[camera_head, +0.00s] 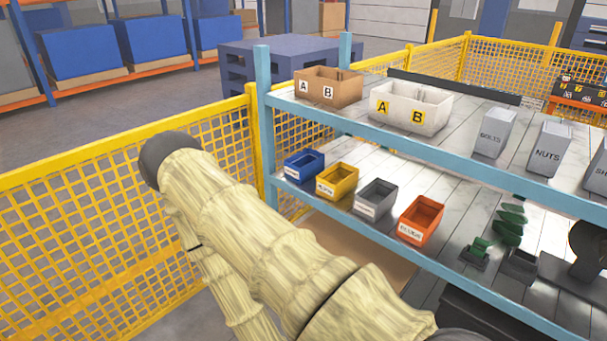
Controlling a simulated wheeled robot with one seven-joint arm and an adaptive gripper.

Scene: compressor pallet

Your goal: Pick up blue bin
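The blue bin (304,165) is a small open-topped bin with a white label on its front. It sits at the left end of the lower shelf, close to the light-blue shelf post. A yellow bin (337,181) stands just to its right. My arm crosses the lower left and middle of the picture, to the left of and in front of the shelf. My gripper does not show in this view. Nothing covers the blue bin.
A grey bin (375,200) and an orange bin (421,219) continue the row. The upper shelf (360,118) overhangs, holding a brown box (328,88) and white box (411,105). A yellow mesh fence (80,240) stands left. Green parts (509,226) lie right.

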